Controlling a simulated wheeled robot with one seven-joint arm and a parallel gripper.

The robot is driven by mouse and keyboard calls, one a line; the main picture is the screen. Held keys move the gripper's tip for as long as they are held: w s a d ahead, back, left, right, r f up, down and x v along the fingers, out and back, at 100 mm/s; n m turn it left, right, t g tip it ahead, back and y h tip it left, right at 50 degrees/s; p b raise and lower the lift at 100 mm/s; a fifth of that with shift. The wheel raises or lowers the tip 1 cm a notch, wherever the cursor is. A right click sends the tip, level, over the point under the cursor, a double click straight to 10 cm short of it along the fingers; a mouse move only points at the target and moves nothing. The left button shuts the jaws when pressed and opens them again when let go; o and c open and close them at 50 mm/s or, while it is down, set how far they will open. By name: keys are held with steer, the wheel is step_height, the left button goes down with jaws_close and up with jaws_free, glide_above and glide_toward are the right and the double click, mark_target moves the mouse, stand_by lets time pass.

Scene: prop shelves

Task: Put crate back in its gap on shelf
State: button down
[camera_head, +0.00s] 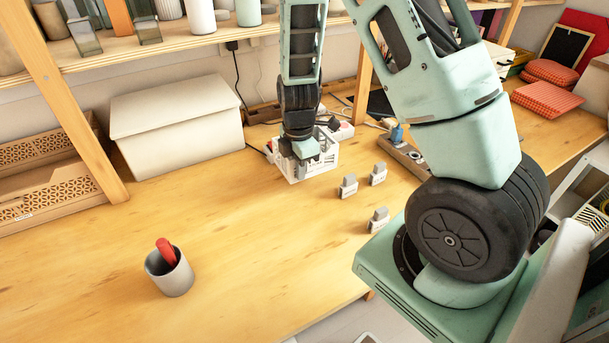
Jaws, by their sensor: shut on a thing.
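A small white slotted crate (323,160) is at the middle of the view, over the wooden table. My gripper (302,160) comes down from above and is shut on the crate, at its near left side. The gripper and wrist cover part of the crate, and I cannot tell whether its base touches the table. The wooden shelf (160,48) runs along the top of the view above the table. No clear crate-sized gap shows in the part of the shelf in view.
A white lidded box (178,130) stands left of the crate. A grey cup (170,274) holding a red thing stands at the front left. Wooden posts (75,100) support the shelf. The table's front middle (250,240) is clear.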

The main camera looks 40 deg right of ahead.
steer(key=shift+f, duration=2.2)
steer(key=shift+f, duration=0.25)
steer(key=c, duration=1.6)
jaws_free()
steer(key=shift+r, duration=0.1)
steer(key=shift+r, duration=0.1)
